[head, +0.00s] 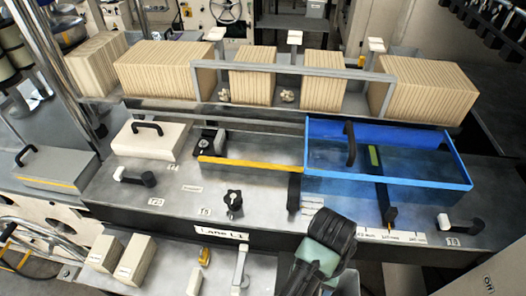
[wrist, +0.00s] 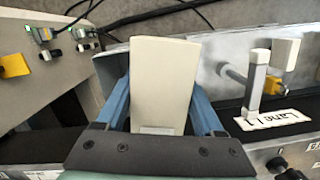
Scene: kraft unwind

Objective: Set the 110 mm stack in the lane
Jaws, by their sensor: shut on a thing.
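My gripper (wrist: 163,105) is shut on a cream block (wrist: 164,65), with a blue finger on each side of it in the wrist view. No size shows on the block, so I cannot tell whether it is the 110 mm stack. In the head view my dark gripper (head: 322,240) is at the front edge of the bench, right of the Lane L1 label (head: 222,235), and hides the block. The label also shows in the wrist view (wrist: 272,119), right of the block. Two more cream blocks (head: 103,253) (head: 136,261) stand on the lower front shelf.
A blue-rimmed clear guard (head: 316,176) covers the bench's right half. A yellow bar (head: 250,165), a black knob (head: 233,201) and a cream box with a black handle (head: 152,141) are on the left. Ridged tan stacks (head: 165,70) line the back rack behind a grey frame.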

